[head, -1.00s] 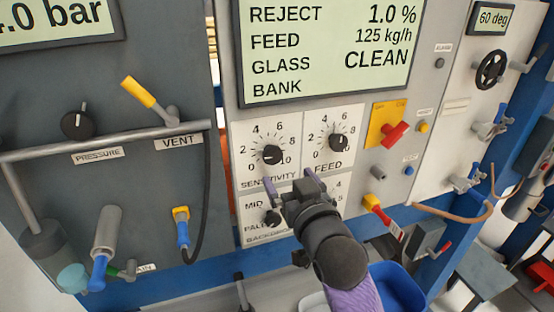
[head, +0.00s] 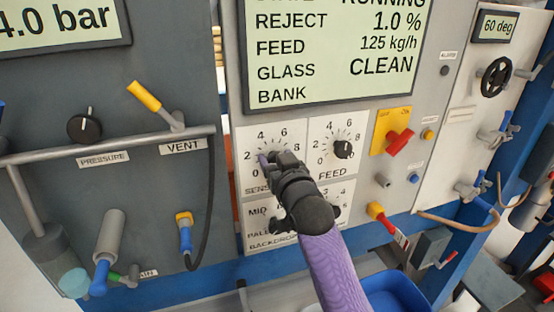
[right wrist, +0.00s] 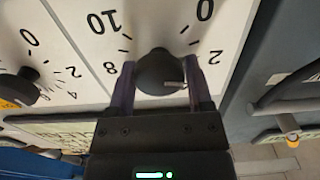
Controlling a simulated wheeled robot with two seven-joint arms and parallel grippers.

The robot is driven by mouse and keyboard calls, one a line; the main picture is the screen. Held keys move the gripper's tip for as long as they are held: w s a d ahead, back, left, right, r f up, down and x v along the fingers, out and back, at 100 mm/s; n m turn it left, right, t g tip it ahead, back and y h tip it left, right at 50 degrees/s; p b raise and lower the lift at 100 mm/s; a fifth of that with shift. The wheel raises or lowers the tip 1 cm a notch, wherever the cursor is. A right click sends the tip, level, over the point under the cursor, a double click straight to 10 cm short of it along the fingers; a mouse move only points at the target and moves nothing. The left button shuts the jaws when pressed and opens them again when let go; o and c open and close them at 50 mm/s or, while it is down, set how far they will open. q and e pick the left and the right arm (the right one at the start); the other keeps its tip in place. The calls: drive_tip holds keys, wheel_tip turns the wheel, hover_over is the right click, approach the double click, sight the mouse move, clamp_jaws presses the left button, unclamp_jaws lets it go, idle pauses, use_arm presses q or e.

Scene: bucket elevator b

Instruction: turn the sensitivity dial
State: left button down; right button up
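The sensitivity dial (right wrist: 160,72) is a round black knob with a pale pointer mark, on a white plate with printed numbers. In the head view my right gripper (head: 276,158) covers the knob and part of its label. In the right wrist view, my right gripper (right wrist: 161,82) has one purple finger on each side of the knob, close against it, and looks shut on it. The pointer mark is on the right side of the knob there. My left gripper is not in view.
The feed dial (head: 343,149) is just right of the sensitivity plate. The backdrop selector (head: 275,225) is below, partly behind my arm. A yellow plate with a red handle (head: 398,140) is farther right. The display (head: 330,50) is above, and a grey pipe rail (head: 110,142) is left.

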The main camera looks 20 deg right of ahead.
drive_tip(key=c, duration=0.8)
drive_tip(key=shift+r+m+p, duration=0.15)
drive_tip(key=shift+m+p, duration=0.75)
drive_tip(key=shift+p, duration=0.05)
drive_tip(key=shift+m+p, duration=0.6)
drive_tip(key=shift+m, duration=0.1)
drive_tip(key=shift+d+m+p, duration=0.1)
drive_tip(key=shift+m+p, duration=0.65)
drive_tip(key=shift+m, duration=0.45)
drive_tip(key=shift+m+p, duration=0.45)
drive_tip(key=shift+m, duration=0.35)
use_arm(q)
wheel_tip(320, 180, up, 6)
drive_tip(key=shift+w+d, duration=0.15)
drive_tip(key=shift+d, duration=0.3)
use_arm(e)
drive_tip(key=shift+m, duration=0.4)
drive_tip(key=shift+f, duration=0.2)
